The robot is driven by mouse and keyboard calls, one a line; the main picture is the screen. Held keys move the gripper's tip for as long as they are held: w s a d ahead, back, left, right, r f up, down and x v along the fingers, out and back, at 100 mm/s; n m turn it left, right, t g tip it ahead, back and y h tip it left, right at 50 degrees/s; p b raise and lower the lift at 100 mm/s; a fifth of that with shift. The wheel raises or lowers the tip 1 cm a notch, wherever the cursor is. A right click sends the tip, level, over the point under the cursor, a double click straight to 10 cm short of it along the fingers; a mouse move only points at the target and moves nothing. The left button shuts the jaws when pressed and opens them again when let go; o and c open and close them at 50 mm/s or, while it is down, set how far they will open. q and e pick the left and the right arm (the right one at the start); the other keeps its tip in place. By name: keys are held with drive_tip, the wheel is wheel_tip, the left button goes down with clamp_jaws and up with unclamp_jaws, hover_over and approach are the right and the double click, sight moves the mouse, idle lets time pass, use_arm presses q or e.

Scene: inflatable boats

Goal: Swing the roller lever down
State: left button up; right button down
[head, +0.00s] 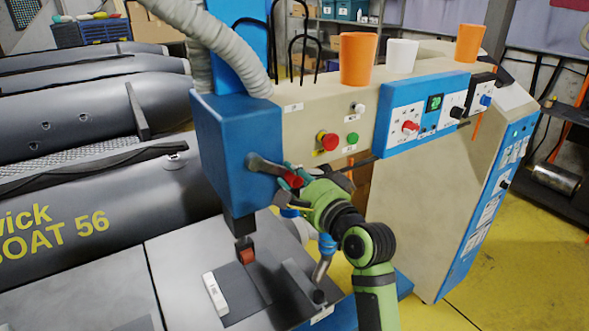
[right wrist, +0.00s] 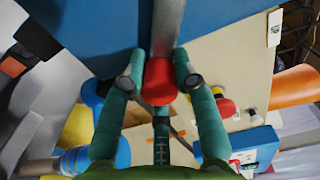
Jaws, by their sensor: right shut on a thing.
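The roller lever (head: 264,165) is a grey bar on the side of the blue machine head (head: 235,145). It slopes slightly down to the right and ends in a red knob (head: 291,180). My right gripper (head: 288,188) is shut on this end. In the right wrist view, the teal fingers (right wrist: 160,66) lie on both sides of the grey bar, with the red knob (right wrist: 159,82) between them. A small red-brown roller (head: 247,256) hangs below the head, apart from the grey sheet under it as far as I can tell. My left gripper is out of view.
The beige machine body (head: 300,122) carries a red button (head: 327,141), a green button (head: 352,138) and a blue control panel (head: 425,108). Orange and white cups (head: 402,56) stand on top. A white block (head: 214,294) lies below. Dark inflatable boats (head: 100,200) fill the left.

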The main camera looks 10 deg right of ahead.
drive_tip(key=shift+s+a+f, duration=0.1)
drive_tip(key=shift+a+f, duration=0.15)
drive_tip(key=shift+a, duration=0.1)
drive_tip(key=c, duration=1)
unclamp_jaws()
drive_tip(key=shift+a+r, duration=0.1)
drive_tip(key=shift+a, duration=0.05)
drive_tip(key=shift+s+d, duration=0.3)
drive_tip(key=v, duration=1.1)
drive_tip(key=shift+s+a, duration=0.1)
drive_tip(key=shift+s, duration=0.1)
